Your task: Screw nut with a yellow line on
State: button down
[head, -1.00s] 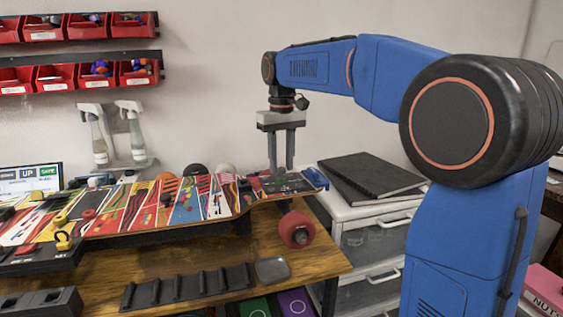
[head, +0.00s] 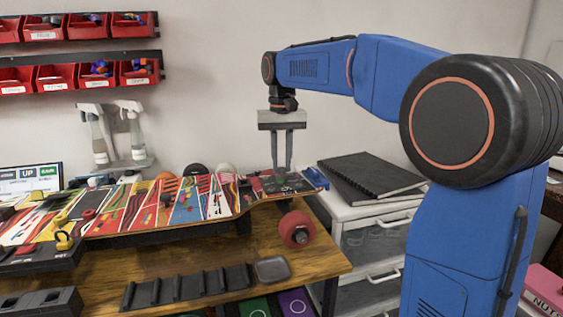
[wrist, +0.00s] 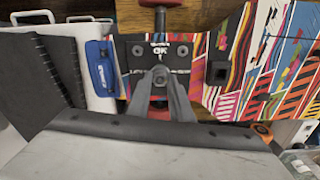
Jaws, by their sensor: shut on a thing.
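The skateboard deck (head: 150,205), with a colourful graphic, lies along the wooden workbench. My gripper (head: 281,190) points straight down at the deck's right end, over a dark plate (head: 268,184) on it. In the wrist view my gripper (wrist: 160,76) has its two fingertips together on a small grey piece, seemingly a nut, at the middle of the dark plate (wrist: 137,52). The fingertips hide most of the piece. I cannot make out a yellow line on it, nor whether it sits on a thread.
A red wheel (head: 297,229) hangs under the deck's right end. A blue object (head: 315,177) lies by the deck's tip. Black notebooks (head: 370,175) lie on white drawers to the right. A ribbed black holder (head: 185,287) and a grey dish (head: 272,270) are on the bench front.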

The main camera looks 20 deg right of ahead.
jog(key=shift+m, duration=0.9)
jog(key=m, duration=0.4)
jog(key=shift+m, duration=0.8)
jog(key=m, duration=0.5)
jog(key=shift+m, duration=0.3)
jog(key=c, duration=1.5)
grip_release()
jog(key=shift+c, duration=1.2)
